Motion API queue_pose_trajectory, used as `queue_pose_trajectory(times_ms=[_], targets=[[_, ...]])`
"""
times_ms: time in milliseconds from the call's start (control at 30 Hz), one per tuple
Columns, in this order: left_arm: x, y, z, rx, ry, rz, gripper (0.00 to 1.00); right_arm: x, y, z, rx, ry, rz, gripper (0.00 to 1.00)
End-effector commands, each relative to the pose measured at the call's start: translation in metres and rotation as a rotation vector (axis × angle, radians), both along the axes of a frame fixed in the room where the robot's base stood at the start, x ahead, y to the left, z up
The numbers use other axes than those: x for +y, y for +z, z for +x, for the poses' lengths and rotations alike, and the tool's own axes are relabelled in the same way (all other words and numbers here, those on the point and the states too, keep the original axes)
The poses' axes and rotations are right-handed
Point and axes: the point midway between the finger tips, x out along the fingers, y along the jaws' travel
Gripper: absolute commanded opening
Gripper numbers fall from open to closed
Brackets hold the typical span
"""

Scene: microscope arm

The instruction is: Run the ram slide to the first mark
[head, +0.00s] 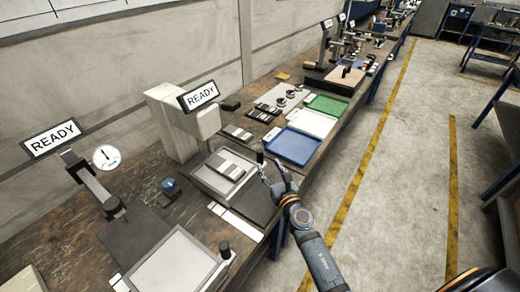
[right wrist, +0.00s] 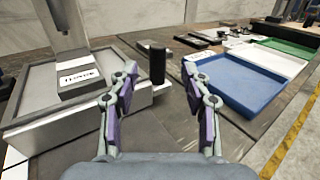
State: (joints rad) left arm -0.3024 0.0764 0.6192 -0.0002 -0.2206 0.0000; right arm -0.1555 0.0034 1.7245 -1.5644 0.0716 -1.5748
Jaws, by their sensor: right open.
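A pale machine (head: 178,125) with a READY sign (head: 197,95) stands on the bench, its grey tray-like base (head: 207,183) in front. A labelled block (right wrist: 82,80) lies on this base in the right wrist view. An upright black knob (right wrist: 157,64) stands at the base's right side; it also shows in the head view (head: 260,157). I cannot tell for sure which part is the ram slide. My right gripper (head: 271,165) is open beside the knob. In the right wrist view the knob appears between my fingertips (right wrist: 160,72), with no clear contact. My left gripper is out of view.
A blue tray (head: 291,146), a white tray (head: 313,123) and a green tray (head: 328,105) lie farther along the bench. Another station with a dial gauge (head: 106,157) and pale plate (head: 172,266) is at the left. The floor right of the bench is clear.

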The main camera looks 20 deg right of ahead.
Motion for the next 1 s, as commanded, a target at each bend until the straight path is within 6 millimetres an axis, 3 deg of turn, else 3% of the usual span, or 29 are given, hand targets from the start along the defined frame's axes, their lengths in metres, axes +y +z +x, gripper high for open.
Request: queue_pose_trajectory(times_ms=[200,400,767,1000], targets=[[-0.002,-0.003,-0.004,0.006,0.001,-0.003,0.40,0.004,0.001,0.049,-0.003,0.001,0.001,0.48],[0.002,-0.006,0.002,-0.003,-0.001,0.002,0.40,0.006,0.001,0.079,-0.003,0.002,0.002,0.48],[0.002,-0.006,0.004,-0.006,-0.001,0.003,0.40,0.007,0.002,0.086,-0.002,0.002,0.001,0.48],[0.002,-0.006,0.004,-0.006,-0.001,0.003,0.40,0.007,0.002,0.086,-0.002,0.002,0.001,0.17]])
